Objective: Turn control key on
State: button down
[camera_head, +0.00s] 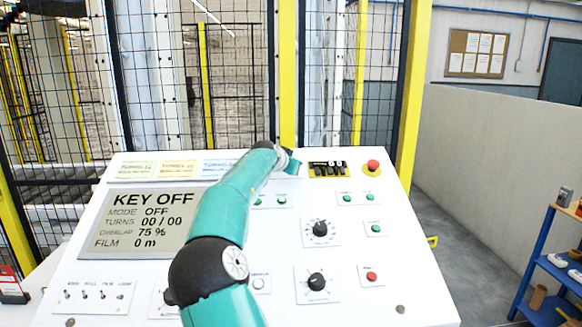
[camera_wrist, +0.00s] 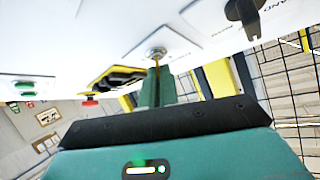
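The white control panel (camera_head: 200,280) fills the lower head view. Its screen (camera_head: 143,222) reads KEY OFF, MODE OFF. My teal arm reaches over the panel to its upper part and hides the key switch in the head view. In the wrist view, the round metal key switch (camera_wrist: 155,53) sits on the panel face. My gripper (camera_wrist: 157,75) is right at it, its two teal fingers close together. A thin brass-coloured strip, seemingly the key (camera_wrist: 157,69), shows between the fingertips and meets the lock. The fingers look shut on it.
A red emergency button (camera_head: 373,166) and a yellow-black block (camera_head: 328,170) lie right of my gripper. Black knobs (camera_head: 320,229) and green buttons sit lower. A black selector (camera_wrist: 243,15) shows in the wrist view. Mesh fencing (camera_head: 235,85) stands behind the panel.

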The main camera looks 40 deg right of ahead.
jog(key=m+g, duration=0.1)
jog(key=m, duration=0.1)
jog(key=m+g, duration=0.2)
jog(key=shift+w+r+m+g, duration=0.1)
jog(key=shift+w+m+g, duration=0.1)
jog(key=shift+m+g, duration=0.7)
jog(key=shift+m, duration=0.4)
jog(key=shift+w+m+g+y, duration=0.1)
jog(key=shift+m+g+y, duration=0.2)
jog(key=shift+m, duration=0.2)
jog(key=c, duration=1.7)
grip_release()
jog(key=shift+a, duration=0.1)
jog(key=v, duration=1.3)
jog(key=shift+a+r, duration=0.15)
jog(key=shift+a, duration=0.1)
